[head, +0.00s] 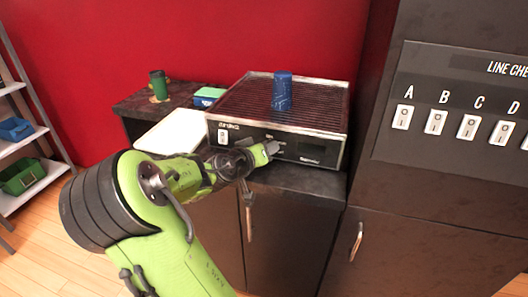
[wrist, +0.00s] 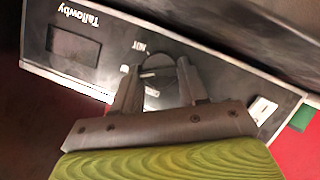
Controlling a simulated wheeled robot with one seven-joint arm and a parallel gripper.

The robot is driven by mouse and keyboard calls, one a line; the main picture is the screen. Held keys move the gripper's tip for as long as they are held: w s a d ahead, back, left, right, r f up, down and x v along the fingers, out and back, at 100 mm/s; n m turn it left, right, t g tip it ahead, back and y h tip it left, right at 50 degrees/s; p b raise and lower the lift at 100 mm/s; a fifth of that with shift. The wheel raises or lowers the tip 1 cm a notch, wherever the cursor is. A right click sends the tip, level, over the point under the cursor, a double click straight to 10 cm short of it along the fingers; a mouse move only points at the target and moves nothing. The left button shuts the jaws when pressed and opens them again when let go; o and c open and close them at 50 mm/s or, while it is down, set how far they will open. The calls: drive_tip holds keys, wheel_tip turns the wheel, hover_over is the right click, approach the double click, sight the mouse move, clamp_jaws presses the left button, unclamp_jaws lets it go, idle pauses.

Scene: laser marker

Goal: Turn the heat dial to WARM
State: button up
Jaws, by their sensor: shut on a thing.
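The heat dial (wrist: 157,73) is a dark round knob on the front panel of the laser marker (head: 320,112). In the wrist view my gripper (wrist: 158,80) has one finger on each side of the dial and is shut on it. The label HOT is readable beside the dial, and another small label is partly hidden by a finger. I cannot tell which label the dial points to. In the head view my gripper (head: 266,152) is at the middle of the front panel and hides the dial.
A white rocker switch (wrist: 262,109) and a dark display window (wrist: 74,45) flank the dial on the panel. A blue cup (head: 282,92) stands on the grille top. A green cup (head: 159,85), a blue-green box (head: 208,96) and a white board (head: 175,131) are to the left.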

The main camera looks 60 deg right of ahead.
idle(0.4)
drive_tip(key=o, duration=1.1)
drive_tip(key=shift+c, duration=0.2)
drive_tip(key=shift+w+a+r, duration=0.1)
drive_tip(key=shift+a+r, duration=0.05)
drive_tip(key=shift+a, duration=0.2)
drive_tip(key=p+v, duration=0.5)
drive_tip(key=v, duration=1)
drive_tip(key=shift+p, duration=0.3)
